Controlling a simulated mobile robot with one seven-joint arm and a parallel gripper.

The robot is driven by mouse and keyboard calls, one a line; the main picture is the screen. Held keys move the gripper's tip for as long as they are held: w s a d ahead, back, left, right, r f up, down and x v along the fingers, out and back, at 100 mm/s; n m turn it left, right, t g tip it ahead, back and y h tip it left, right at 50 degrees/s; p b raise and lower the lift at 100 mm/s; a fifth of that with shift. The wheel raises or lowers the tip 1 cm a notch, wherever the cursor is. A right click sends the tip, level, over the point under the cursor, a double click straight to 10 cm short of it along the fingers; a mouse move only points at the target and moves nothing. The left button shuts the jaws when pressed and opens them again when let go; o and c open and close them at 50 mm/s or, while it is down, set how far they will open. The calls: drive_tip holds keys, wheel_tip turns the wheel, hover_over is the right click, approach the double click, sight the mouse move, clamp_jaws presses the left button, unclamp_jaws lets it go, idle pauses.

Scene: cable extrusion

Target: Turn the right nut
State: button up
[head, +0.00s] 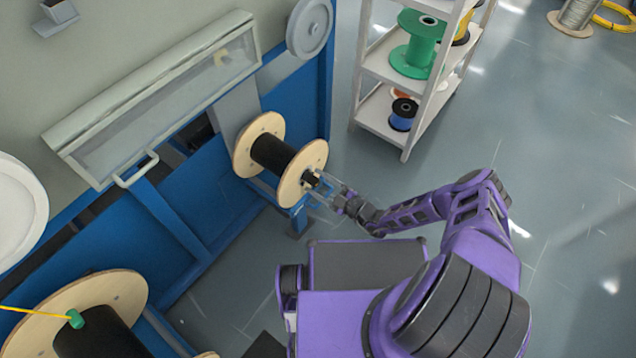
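A wooden-flanged spool with a black core (272,154) is mounted on the blue machine frame, its right flange (301,174) facing my arm. A small dark nut (311,179) sits at the middle of that right flange. My gripper (316,186) reaches in from the right, with its light, thin fingers at the nut. The fingers are too small here to tell whether they are open or closed around it, or whether they touch it.
A large spool (95,290) with yellow cable is at lower left. A machine cover with a handle (137,169) is at upper left. A white shelf rack (383,111) holds several reels behind my arm. Floor (570,200) at right is clear.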

wheel_tip(320, 180, up, 9)
drive_tip(key=shift+f+p, duration=0.1)
drive_tip(key=shift+p, duration=1.1)
drive_tip(key=shift+r, duration=0.6)
